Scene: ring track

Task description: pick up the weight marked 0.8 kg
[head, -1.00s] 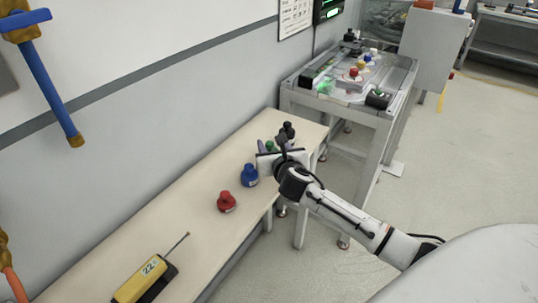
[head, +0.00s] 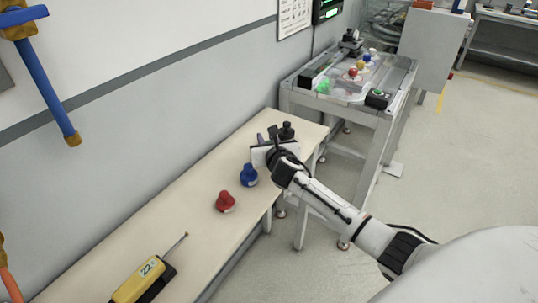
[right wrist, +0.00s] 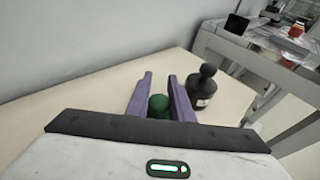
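Several knobbed weights stand on the beige bench: a red one (head: 225,202), a blue one (head: 249,176) and a black one (head: 287,131). A green weight (right wrist: 159,104) shows in the right wrist view between the purple fingers of my right gripper (right wrist: 160,78). The fingers are apart, with the green knob between them and no clear grip on it. The black weight (right wrist: 204,90) stands just right of the fingers, with a small pale label. My right gripper (head: 267,137) hides the green weight in the head view. No mark of 0.8 kg is readable. My left gripper is not in view.
A yellow device (head: 145,279) with a thin rod lies at the near end of the bench (head: 190,215). A wall runs along the bench's left side. A metal-framed table (head: 345,105) with coloured parts stands beyond its far end.

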